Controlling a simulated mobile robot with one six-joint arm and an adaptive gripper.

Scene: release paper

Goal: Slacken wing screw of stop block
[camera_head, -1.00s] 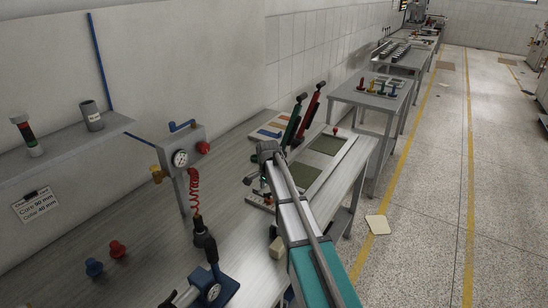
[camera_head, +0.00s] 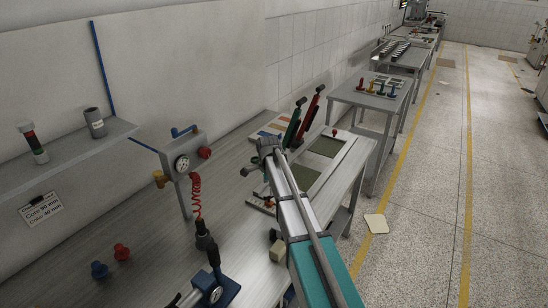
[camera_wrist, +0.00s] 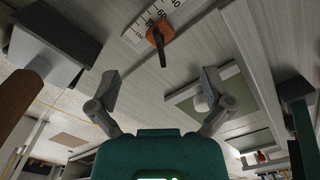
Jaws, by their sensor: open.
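In the wrist view, the orange stop block (camera_wrist: 151,33) sits on a white strip with a printed scale. A dark, narrow piece, apparently its wing screw (camera_wrist: 161,52), sticks out from it toward my gripper. My gripper (camera_wrist: 158,92) is open and empty, one finger on each side of the picture. The block and screw lie beyond the fingertips, roughly centred between them and not touched. In the head view, my arm reaches over the bench and hides much of the gripper. The block is too small there to identify surely.
Green and red lever tools (camera_head: 304,122) stand at the bench's back, close to my wrist. A green panel (camera_head: 326,147) lies beyond. A gauge unit (camera_head: 183,162) with a red coiled hose stands to the left. Blue and red knobs (camera_head: 121,252) lie on the front bench.

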